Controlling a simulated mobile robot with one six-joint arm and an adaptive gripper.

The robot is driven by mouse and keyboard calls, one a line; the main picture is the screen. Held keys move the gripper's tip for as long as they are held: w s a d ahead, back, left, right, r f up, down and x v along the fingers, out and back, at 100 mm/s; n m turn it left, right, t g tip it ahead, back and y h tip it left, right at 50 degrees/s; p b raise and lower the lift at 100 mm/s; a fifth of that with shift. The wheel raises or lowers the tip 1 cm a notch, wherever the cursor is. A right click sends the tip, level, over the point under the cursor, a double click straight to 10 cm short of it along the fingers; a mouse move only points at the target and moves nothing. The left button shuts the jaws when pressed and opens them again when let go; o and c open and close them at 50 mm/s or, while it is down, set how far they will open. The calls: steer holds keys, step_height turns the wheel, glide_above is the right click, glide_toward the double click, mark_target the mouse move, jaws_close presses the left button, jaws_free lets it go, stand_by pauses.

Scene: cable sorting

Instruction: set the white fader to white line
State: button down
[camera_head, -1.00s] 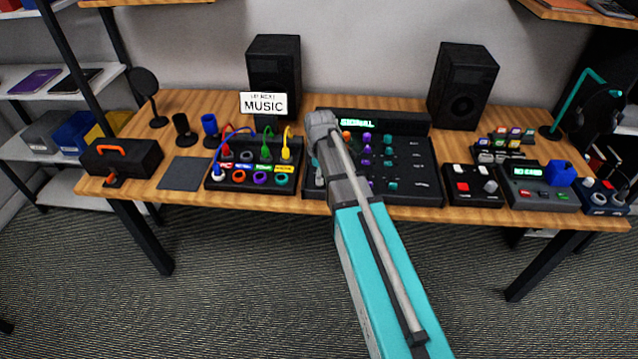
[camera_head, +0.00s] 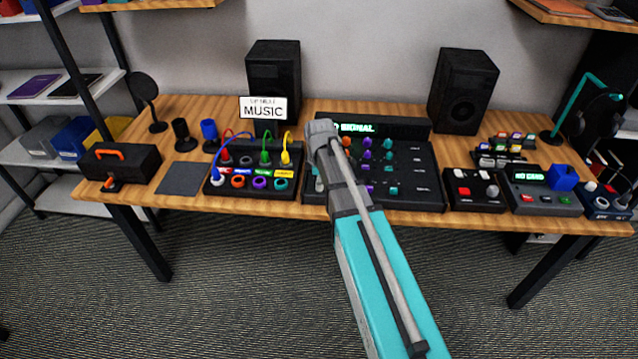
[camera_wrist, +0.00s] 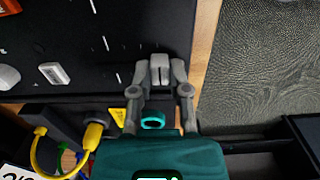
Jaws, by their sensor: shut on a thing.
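The black mixer panel (camera_head: 415,165) lies on the desk, and its surface also shows in the wrist view (camera_wrist: 60,25). In the wrist view my gripper (camera_wrist: 160,72) is shut on a pale grey-white fader cap (camera_wrist: 160,66) close to the panel's front edge. Short white lines are printed on the panel, one of them (camera_wrist: 118,78) to the left of the held cap and apart from it. Two other pale caps, one of them whole in view (camera_wrist: 53,73), stand farther left. In the head view my arm hides my fingertips.
A patch box (camera_head: 250,190) with coloured cables stands left of the mixer; a yellow cable (camera_wrist: 92,135) shows close to my gripper in the wrist view. Black boxes with buttons (camera_head: 474,190) stand to the right. Two speakers (camera_head: 273,80) stand behind. Carpet lies beyond the desk's front edge.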

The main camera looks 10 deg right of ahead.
steer(key=shift+w+d, duration=0.25)
steer(key=shift+w, duration=0.5)
steer(key=shift+w+d, duration=0.2)
steer(key=shift+w, duration=0.5)
steer(key=shift+w+d, duration=0.25)
steer(key=shift+w, duration=0.5)
steer(key=c, duration=0.6)
jaws_free()
steer(key=shift+s+d, duration=0.1)
